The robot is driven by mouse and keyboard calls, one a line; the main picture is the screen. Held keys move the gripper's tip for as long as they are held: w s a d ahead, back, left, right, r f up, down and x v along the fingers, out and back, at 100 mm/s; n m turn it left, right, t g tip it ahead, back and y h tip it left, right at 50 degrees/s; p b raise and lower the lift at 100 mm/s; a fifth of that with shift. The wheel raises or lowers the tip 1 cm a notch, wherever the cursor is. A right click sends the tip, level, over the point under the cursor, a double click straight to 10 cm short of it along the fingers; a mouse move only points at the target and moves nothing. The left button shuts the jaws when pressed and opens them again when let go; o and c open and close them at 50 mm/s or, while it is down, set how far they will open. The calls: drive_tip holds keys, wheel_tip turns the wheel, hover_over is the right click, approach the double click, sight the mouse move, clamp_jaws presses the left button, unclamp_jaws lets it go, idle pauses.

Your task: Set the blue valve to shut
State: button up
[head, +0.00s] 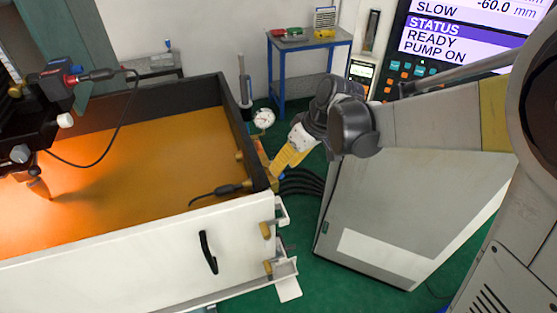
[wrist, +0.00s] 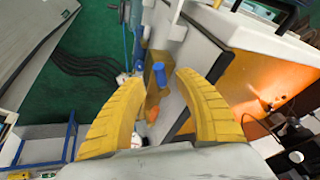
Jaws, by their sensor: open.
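A blue valve handle (wrist: 159,75) stands up from a brass-coloured block (wrist: 153,97) at the end of the machine tank. In the wrist view it lies between the tips of my yellow fingers, with clear space on both sides. My gripper (wrist: 161,79) is open and empty. In the head view my gripper (head: 277,166) points down and left at the tank's right end. There a small blue piece (head: 282,176) shows beside the fingers; most of the valve is hidden. I cannot tell the valve's set position.
The tank (head: 230,238) has an orange-lit inside and a white front wall. A round gauge (head: 263,118) stands just behind my fingers. Black hoses (head: 300,182) run right along the green floor to a grey cabinet (head: 400,215). A blue table (head: 310,45) stands at the back.

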drive_tip(key=shift+x, duration=1.7)
drive_tip(key=shift+c, duration=0.4)
clamp_jaws()
drive_tip(key=shift+s, duration=0.1)
